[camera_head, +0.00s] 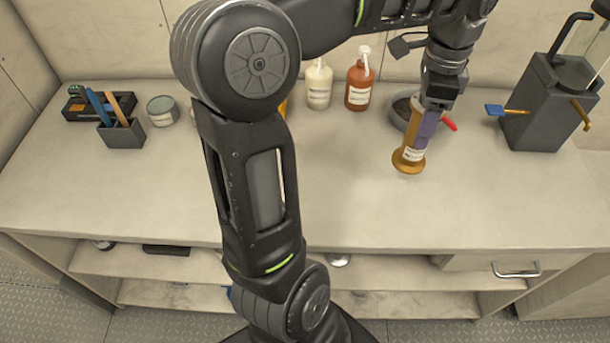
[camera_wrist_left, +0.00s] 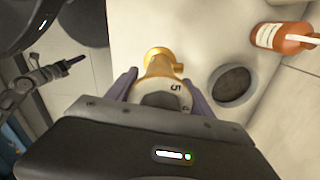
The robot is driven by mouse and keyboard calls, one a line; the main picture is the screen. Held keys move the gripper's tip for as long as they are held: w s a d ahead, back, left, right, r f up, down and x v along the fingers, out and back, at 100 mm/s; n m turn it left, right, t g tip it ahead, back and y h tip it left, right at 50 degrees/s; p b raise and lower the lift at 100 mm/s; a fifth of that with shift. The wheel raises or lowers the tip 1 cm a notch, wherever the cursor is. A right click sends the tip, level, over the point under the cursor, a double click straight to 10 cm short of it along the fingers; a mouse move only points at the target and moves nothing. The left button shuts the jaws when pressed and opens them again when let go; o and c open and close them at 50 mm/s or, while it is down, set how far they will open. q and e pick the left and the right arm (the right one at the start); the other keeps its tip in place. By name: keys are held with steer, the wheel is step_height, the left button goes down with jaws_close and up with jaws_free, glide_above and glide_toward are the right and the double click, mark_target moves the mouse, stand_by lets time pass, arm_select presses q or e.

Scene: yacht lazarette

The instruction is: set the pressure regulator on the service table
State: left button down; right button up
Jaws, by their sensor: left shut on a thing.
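The pressure regulator (camera_head: 409,161) is a brass-coloured body with a round flange at its lower end and a pale label. It is at the right part of the service table (camera_head: 340,210). My left gripper (camera_head: 427,125) comes from above and is shut on it; the fingers cover much of its upper part. In the left wrist view the brass regulator (camera_wrist_left: 157,66) lies between the two purple fingers, with a pale band bearing a "5" and a dark top. I cannot tell whether its flange touches the table.
Behind the regulator is a dark round dish (camera_head: 402,108). An orange bottle (camera_head: 360,83) and a cream bottle (camera_head: 319,85) stand at the back. A dark grey box-shaped device (camera_head: 546,110) stands right. A tool holder (camera_head: 121,133) and tin (camera_head: 162,111) stand left. The front table area is clear.

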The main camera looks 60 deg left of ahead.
mark_target(410, 156)
arm_select(q)
steer(key=shift+f, duration=0.1)
step_height(410, 156, down, 2)
steer(key=shift+f+b, duration=0.1)
steer(key=shift+b, duration=0.95)
step_height(410, 156, down, 3)
steer(key=shift+f, duration=0.45)
step_height(410, 156, down, 4)
steer(key=shift+r, duration=0.25)
steer(key=shift+f, duration=0.1)
